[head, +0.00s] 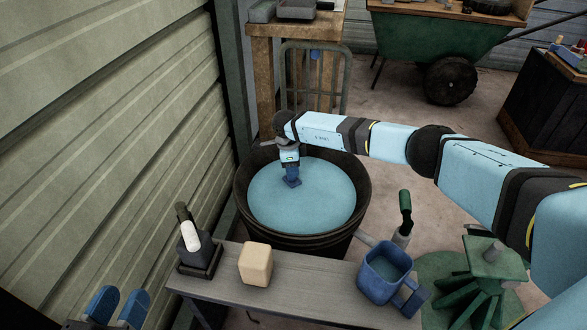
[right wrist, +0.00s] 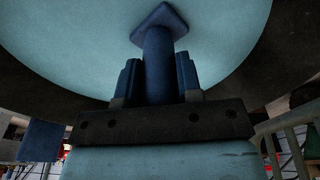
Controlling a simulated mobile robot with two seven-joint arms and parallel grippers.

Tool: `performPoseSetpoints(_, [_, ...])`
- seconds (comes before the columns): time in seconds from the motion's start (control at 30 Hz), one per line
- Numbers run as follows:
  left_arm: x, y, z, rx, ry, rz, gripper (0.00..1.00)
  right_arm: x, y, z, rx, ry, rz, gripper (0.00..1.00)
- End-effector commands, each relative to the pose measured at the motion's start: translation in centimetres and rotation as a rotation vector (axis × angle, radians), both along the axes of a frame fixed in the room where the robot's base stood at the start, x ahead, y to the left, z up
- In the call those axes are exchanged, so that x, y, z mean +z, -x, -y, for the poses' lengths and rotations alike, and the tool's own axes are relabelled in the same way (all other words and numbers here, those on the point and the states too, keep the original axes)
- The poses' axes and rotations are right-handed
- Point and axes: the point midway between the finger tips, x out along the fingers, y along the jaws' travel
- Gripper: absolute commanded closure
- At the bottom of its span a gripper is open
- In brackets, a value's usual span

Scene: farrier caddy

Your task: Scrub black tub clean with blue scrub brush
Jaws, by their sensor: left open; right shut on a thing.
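The black tub (head: 244,212) stands on the floor beyond the bench, with a light blue surface filling its inside. My right gripper (head: 290,168) reaches over the tub from the right and is shut on the blue scrub brush (head: 292,182). The brush points down toward the blue surface; I cannot tell if it touches. In the right wrist view the brush (right wrist: 158,62) stands between the two fingers (right wrist: 158,82), its square end over the blue surface. My left gripper (head: 119,308) is open and empty at the lower left, left of the bench.
A grey bench (head: 315,287) in front of the tub holds a tan block (head: 256,264), a blue jug (head: 385,272) and a dark holder with a white-and-black item (head: 191,238). A green-handled tool (head: 404,215) stands nearby. A green stand (head: 490,262) is at the right. A corrugated wall (head: 110,130) closes the left.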

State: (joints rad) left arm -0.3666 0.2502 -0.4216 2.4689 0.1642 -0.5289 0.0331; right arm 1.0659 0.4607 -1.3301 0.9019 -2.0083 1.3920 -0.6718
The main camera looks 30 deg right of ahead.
Motion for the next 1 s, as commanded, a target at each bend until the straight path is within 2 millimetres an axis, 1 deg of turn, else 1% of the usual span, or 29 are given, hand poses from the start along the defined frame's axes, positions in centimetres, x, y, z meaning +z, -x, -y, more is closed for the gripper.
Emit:
performPoseSetpoints(0.13, [0.1, 0.0, 0.0, 0.000, 0.000, 0.000, 0.57, 0.1, 0.1, 0.0, 0.000, -0.001, 0.000, 1.00])
performPoseSetpoints(0.27, [0.8, 0.0, 0.0, 0.000, 0.000, 0.000, 0.57, 0.2, 0.5, 0.1, -0.001, 0.000, 0.000, 1.00])
performPoseSetpoints(0.8, [4.6, 0.0, 0.0, 0.000, 0.000, 0.000, 0.57, 0.2, 3.8, 0.6, -0.001, 0.001, -0.003, 1.00])
performPoseSetpoints(1.0, [4.8, 0.0, 0.0, 0.000, 0.000, 0.000, 0.57, -0.2, 4.2, 0.6, 0.000, 0.000, -0.002, 1.00])
